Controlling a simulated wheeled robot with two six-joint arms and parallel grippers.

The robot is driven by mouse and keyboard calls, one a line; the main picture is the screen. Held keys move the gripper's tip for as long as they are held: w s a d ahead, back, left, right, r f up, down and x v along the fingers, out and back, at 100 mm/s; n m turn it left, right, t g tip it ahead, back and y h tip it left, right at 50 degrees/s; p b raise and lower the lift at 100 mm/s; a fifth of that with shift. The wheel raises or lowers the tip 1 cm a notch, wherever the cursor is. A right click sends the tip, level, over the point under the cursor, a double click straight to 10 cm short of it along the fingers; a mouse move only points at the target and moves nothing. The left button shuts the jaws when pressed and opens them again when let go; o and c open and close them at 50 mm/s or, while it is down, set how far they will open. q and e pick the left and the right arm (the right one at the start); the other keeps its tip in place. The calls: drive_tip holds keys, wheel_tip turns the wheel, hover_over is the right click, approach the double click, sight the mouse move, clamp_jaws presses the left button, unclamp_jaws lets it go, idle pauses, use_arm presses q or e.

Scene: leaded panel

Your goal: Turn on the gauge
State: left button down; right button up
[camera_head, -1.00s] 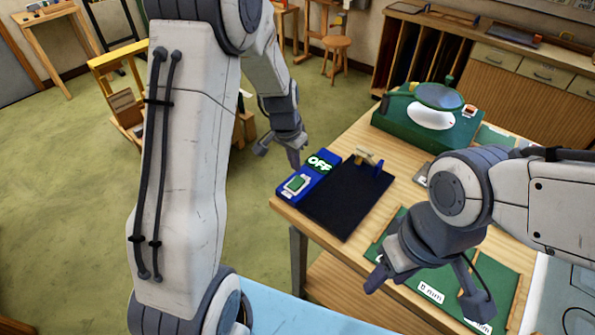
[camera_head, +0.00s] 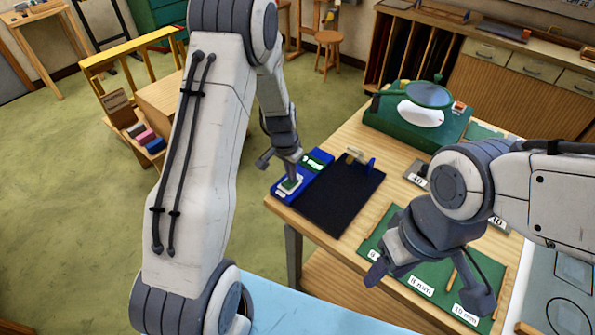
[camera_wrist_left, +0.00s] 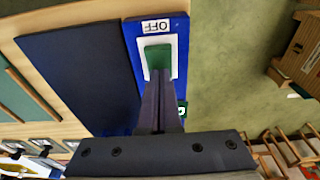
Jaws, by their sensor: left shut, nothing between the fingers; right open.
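The gauge is a blue unit (camera_head: 312,182) with a dark pad (camera_head: 345,200) at the table's left corner. Its green switch (camera_wrist_left: 158,57) sits in a white frame, beside a label reading OFF (camera_wrist_left: 156,27). The green display (camera_head: 317,161) shows a white mark that I cannot read; my left gripper partly hides it in the left wrist view. My left gripper (camera_head: 290,178) is shut and empty, pointing down at the switch. In the left wrist view its fingertips (camera_wrist_left: 158,78) overlap the switch's edge; contact is unclear. My right gripper (camera_head: 425,288) is open and empty above a green board.
The green board (camera_head: 385,222) with size labels lies on the table (camera_head: 290,215) right of the pad. A green machine (camera_head: 415,125) with a round lens stands at the back. Small numbered plates lie near my right arm. Floor is open left of the table.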

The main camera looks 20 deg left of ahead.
use_arm(q)
drive_tip(key=shift+s+d, duration=0.1)
drive_tip(key=shift+a+b, duration=0.2)
drive_tip(key=shift+b, duration=0.1)
drive_tip(key=shift+s, duration=0.1)
drive_tip(key=shift+s+a+b, duration=0.15)
drive_tip(key=shift+s+b, duration=0.3)
drive_tip(key=shift+s, duration=0.2)
drive_tip(key=shift+r, duration=0.15)
